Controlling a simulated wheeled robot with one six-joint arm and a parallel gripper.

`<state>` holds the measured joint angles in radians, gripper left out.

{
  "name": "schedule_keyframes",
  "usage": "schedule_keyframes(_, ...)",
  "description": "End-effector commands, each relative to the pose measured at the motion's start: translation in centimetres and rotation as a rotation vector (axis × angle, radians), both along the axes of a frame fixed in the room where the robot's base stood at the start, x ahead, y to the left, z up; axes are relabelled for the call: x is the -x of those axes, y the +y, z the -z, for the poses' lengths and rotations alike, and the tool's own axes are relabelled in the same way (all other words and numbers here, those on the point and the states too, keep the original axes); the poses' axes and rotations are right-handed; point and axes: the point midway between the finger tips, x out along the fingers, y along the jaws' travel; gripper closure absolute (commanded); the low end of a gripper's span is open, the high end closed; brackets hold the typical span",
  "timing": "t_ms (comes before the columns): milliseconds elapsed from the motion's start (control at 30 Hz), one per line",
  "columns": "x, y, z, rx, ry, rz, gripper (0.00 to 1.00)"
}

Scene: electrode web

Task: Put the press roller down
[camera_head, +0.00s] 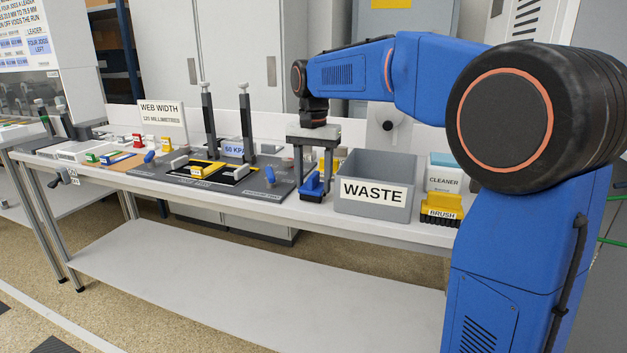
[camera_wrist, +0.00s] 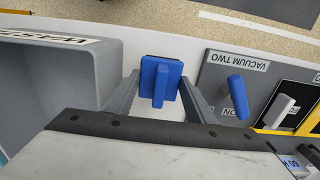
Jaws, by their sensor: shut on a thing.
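The press roller (camera_head: 312,188) is a blue piece with an upright blue handle and a dark underside. My gripper (camera_head: 313,176) points straight down and is shut on it, with one finger on each side. The wrist view shows the blue press roller (camera_wrist: 160,82) between the two grey fingers of my gripper (camera_wrist: 158,98). It is upright, at or just above the white bench top (camera_head: 415,231); I cannot tell whether its underside touches. It is between the dark vacuum plate and the waste bin.
The grey waste bin (camera_head: 375,163) stands close on the right. The dark vacuum plate (camera_head: 265,185) with a blue lever (camera_wrist: 238,96) lies close on the left. A yellow brush (camera_head: 441,208) and a cleaner box (camera_head: 444,175) stand farther right. Two dark posts rise behind the plate.

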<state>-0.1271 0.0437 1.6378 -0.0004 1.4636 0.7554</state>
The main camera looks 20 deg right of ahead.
Motion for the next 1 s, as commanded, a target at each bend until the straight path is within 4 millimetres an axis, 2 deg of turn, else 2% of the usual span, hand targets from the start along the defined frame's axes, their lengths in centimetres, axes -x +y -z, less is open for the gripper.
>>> schedule_keyframes(367,0.0,0.0,0.3,0.0,0.0,0.0,0.71)
schedule_keyframes(400,0.0,0.0,0.3,0.0,0.0,0.0,0.41)
schedule_keyframes(433,0.0,0.0,0.3,0.0,0.0,0.0,0.34)
schedule_keyframes(467,0.0,0.0,0.3,0.0,0.0,0.0,0.32)
schedule_keyframes(800,0.0,0.0,0.0,0.0,-0.001,0.0,0.32)
schedule_keyframes(1000,-0.1,0.0,-2.3,0.0,-0.003,0.0,0.32)
